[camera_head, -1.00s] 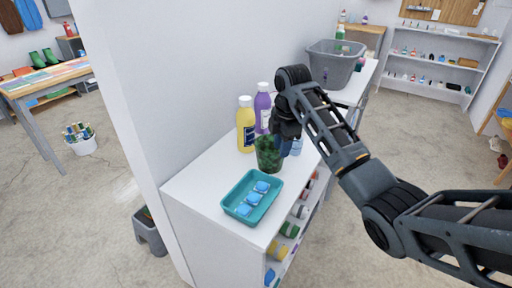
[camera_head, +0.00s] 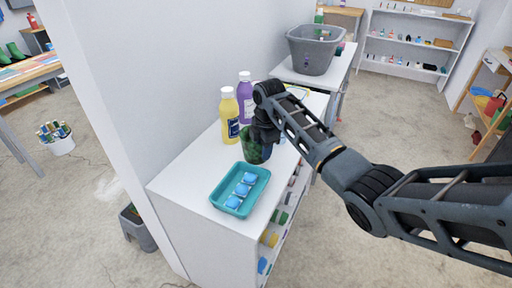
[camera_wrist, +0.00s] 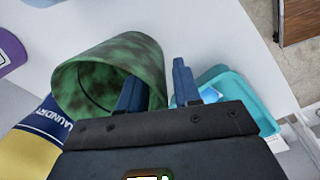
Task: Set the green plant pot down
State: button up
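The green plant pot (camera_head: 250,146), mottled dark green, is at the top of the white shelf unit, just behind the teal tray. In the wrist view the pot (camera_wrist: 108,60) is tilted in the picture, its open mouth towards the camera. My gripper (camera_wrist: 158,82) has one blue finger inside the pot and the other outside, with the pot's wall between them. It appears shut on that wall. In the head view my gripper (camera_head: 266,134) is partly hidden by my arm. I cannot tell whether the pot's base touches the white top.
The teal tray (camera_head: 213,196) holds blue items in front of the pot. A yellow bottle (camera_head: 229,112) and a purple bottle (camera_head: 245,92) stand behind it near the wall. A grey tub (camera_head: 312,52) is farther back. Bare white top (camera_head: 212,160) lies left of the pot.

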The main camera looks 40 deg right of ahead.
jog(key=shift+c, duration=0.2)
grip_shut()
jog(key=shift+r, duration=0.15)
